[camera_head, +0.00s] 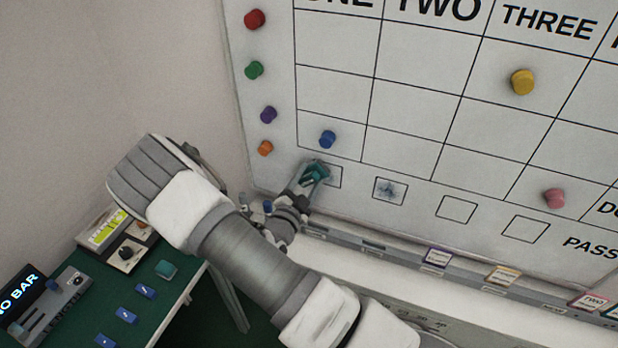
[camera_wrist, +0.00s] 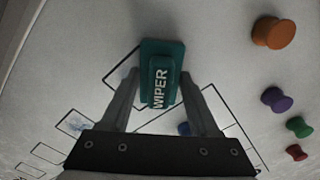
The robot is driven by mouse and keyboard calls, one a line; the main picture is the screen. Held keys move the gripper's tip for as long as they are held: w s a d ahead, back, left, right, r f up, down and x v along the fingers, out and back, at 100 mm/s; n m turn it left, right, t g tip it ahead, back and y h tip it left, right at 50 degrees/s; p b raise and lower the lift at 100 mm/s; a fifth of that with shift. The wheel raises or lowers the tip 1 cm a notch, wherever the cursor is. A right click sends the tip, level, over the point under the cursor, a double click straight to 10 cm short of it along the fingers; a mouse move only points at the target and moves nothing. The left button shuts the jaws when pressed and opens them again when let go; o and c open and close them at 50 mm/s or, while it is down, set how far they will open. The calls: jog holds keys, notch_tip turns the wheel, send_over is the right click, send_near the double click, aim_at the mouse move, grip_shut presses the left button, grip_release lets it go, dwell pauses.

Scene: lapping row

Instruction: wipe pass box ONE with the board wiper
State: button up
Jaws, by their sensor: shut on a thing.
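The teal board wiper (camera_head: 316,173) is in my gripper (camera_head: 308,180), against the whiteboard at the leftmost pass box, under column ONE. In the wrist view the wiper (camera_wrist: 161,72), lettered WIPER, sits between the two fingers of my gripper (camera_wrist: 160,95), which are shut on it. Pass box ONE (camera_head: 338,180) shows only in part; the wiper covers much of it, and I cannot tell whether marks lie beneath. Its outline (camera_wrist: 112,72) also shows beside the wiper in the wrist view. The pass box to its right (camera_head: 390,191) has a blue smudge inside.
A blue magnet (camera_head: 328,139) is just above the wiper. Orange (camera_head: 265,148), purple (camera_head: 268,114), green (camera_head: 254,70) and red (camera_head: 254,19) magnets line the board's left edge. A ledge (camera_head: 400,258) with labelled pieces runs below the board. A green-topped table (camera_head: 170,300) stands lower left.

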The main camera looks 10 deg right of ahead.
jog(key=shift+s+d+p, duration=0.45)
jog(key=shift+s+d, duration=0.3)
jog(key=shift+d, duration=0.3)
jog(key=shift+s+d+p, duration=0.5)
jog(key=shift+s+d, duration=0.2)
jog(key=shift+d, duration=0.3)
jog(key=shift+s+d+p, duration=0.45)
jog(key=shift+s+d, duration=0.3)
jog(key=shift+d, duration=0.3)
jog(key=shift+w+a+p, duration=0.15)
jog(key=shift+w+a, duration=0.6)
jog(key=shift+a, duration=0.3)
jog(key=shift+w+a+p, duration=0.2)
jog(key=shift+w+a, duration=0.55)
jog(key=shift+a, duration=0.3)
jog(key=shift+w+a+p, duration=0.15)
jog(key=shift+w+a, duration=0.6)
jog(key=shift+a, duration=0.3)
jog(key=shift+p+v, duration=0.8)
jog(key=shift+v, duration=2.2)
jog(key=shift+s+a, duration=0.1)
jog(key=shift+v, duration=1.4)
